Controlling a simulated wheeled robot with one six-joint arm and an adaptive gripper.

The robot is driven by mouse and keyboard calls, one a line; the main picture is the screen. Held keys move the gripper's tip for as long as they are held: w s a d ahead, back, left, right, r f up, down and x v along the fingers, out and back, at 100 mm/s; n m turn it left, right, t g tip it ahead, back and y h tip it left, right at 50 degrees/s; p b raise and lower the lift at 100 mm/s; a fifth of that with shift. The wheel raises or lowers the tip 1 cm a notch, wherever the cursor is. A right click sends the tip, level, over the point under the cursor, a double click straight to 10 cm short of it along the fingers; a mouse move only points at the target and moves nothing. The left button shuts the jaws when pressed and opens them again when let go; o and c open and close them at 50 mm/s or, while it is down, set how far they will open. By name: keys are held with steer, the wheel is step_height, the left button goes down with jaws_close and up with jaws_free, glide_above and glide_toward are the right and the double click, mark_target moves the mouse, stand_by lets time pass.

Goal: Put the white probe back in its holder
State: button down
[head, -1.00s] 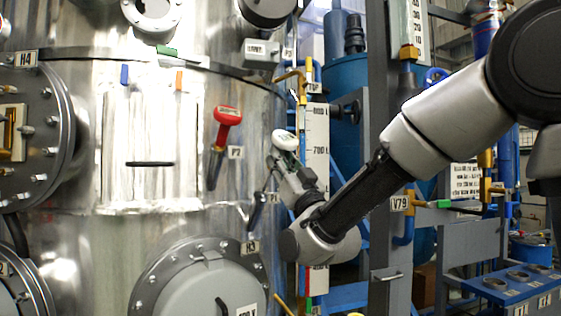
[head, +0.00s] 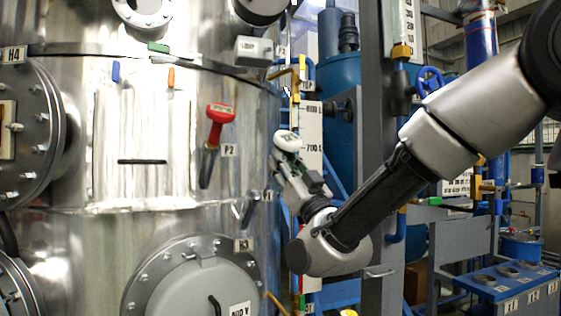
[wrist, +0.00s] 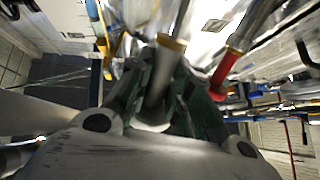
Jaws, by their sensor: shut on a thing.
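The white probe (head: 288,141) is in my gripper (head: 280,162), its pale round head showing above the jaws in the head view. In the wrist view the dark green fingers of my gripper (wrist: 168,100) are shut around the probe's body (wrist: 160,75), which has a brown ring near its far end. A small dark holder (head: 249,211) by the P1 label (head: 267,195) is on the steel tank, below and left of the probe. The probe is apart from it. The probe's lower part is hidden in the head view.
A red probe (head: 221,114) sits in a holder by the P2 label on the steel tank (head: 70,180), left of my gripper. A round flanged hatch (head: 185,285) juts out below. A grey post (head: 379,100) and a white scale (head: 311,140) stand right of the tank.

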steer(key=shift+s+d+f, duration=0.15)
steer(key=shift+s+d, duration=0.2)
steer(key=shift+s, duration=0.15)
steer(key=shift+s+d+f, duration=0.1)
steer(key=shift+s+d, duration=0.2)
steer(key=shift+s, duration=0.2)
steer(key=shift+s, duration=0.1)
